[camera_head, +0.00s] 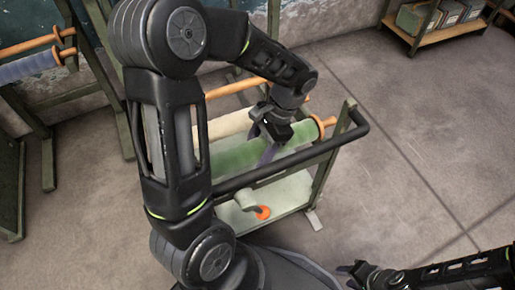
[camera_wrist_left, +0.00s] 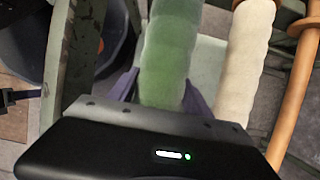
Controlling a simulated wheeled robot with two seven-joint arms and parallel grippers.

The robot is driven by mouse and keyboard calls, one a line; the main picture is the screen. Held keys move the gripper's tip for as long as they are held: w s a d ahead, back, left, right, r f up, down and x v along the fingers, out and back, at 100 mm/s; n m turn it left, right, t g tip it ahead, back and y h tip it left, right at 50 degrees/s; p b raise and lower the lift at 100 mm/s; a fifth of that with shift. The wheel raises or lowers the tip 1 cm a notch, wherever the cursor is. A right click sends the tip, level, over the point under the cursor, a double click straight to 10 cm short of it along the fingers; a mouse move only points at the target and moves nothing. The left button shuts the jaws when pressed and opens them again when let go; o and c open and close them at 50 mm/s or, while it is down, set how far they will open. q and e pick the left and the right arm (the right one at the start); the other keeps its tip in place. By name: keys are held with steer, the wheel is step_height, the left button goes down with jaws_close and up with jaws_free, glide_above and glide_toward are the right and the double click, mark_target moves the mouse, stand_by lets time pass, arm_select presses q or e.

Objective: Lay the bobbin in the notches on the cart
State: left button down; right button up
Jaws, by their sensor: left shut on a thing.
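The green bobbin (camera_head: 235,160) lies lengthwise over the upper part of the cart (camera_head: 340,150). Its orange end (camera_head: 330,121) shows at the cart's right end frame. My left gripper (camera_head: 268,149) reaches down from above and is shut around the green roll near its right part. In the left wrist view the green roll (camera_wrist_left: 165,60) runs between the two purple fingers (camera_wrist_left: 160,92). I cannot tell whether its ends sit in the notches; my arm hides the left end. My right gripper (camera_head: 358,271) is low at the bottom, away from the cart; its finger opening is unclear.
A cream roll (camera_head: 230,124) lies parallel behind the green one, also seen in the left wrist view (camera_wrist_left: 248,60). An orange-ended object (camera_head: 262,212) is on the cart's lower shelf. A dark handle bar (camera_head: 290,160) runs along the near side. Floor to the right is clear.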

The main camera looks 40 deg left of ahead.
arm_select(q)
steer(key=shift+f, duration=0.15)
stand_by(0.3)
steer(key=shift+f+b, duration=0.8)
steer(key=shift+f, duration=0.35)
steer(key=shift+f, duration=0.5)
steer(key=shift+f, duration=0.1)
stand_by(0.8)
steer(key=shift+c, duration=1.9)
jaws_free()
